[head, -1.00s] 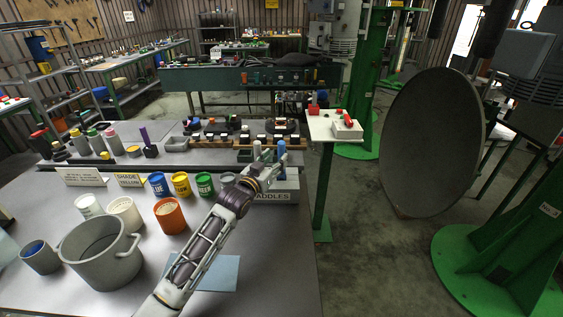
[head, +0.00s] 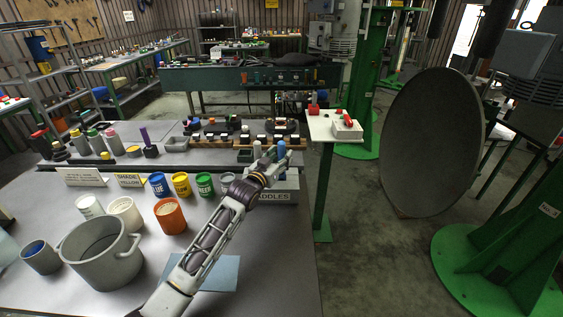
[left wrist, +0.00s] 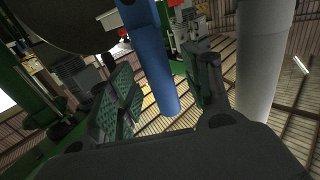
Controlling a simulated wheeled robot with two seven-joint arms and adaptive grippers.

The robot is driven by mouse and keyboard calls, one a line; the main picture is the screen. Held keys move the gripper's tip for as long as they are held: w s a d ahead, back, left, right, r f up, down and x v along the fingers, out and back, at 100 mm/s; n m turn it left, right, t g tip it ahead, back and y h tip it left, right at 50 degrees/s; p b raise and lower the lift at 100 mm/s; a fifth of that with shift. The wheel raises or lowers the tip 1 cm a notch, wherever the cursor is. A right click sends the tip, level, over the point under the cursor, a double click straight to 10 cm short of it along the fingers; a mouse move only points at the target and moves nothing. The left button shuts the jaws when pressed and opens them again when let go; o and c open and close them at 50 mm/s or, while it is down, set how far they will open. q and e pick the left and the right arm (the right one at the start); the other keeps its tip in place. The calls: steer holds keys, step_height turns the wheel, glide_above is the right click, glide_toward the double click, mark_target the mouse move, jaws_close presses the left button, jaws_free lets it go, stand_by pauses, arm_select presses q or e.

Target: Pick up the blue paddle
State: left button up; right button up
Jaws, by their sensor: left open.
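The blue paddle (head: 282,149) stands upright at the PADDLES box (head: 288,184), on the right end of the bench. In the left wrist view its blue handle (left wrist: 153,55) runs down between my two finger pads. My left gripper (head: 270,158) is open, with one finger on either side of the handle. No firm contact shows. A pale grey paddle (head: 257,149) stands just left of the blue one; in the left wrist view it is the thick grey rod (left wrist: 264,50) outside the right finger. The lower part of the paddles is hidden by my gripper.
Paint tins, including a blue tin (head: 158,184) and a green tin (head: 205,184), stand left of my wrist. A large grey pot (head: 100,256) is at the front left.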

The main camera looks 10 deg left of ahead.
arm_select(q)
steer(key=shift+x, duration=0.9)
steer(key=c, duration=1)
steer(key=shift+c, duration=0.2)
steer(key=shift+r, duration=0.1)
steer(key=shift+r, duration=4.95)
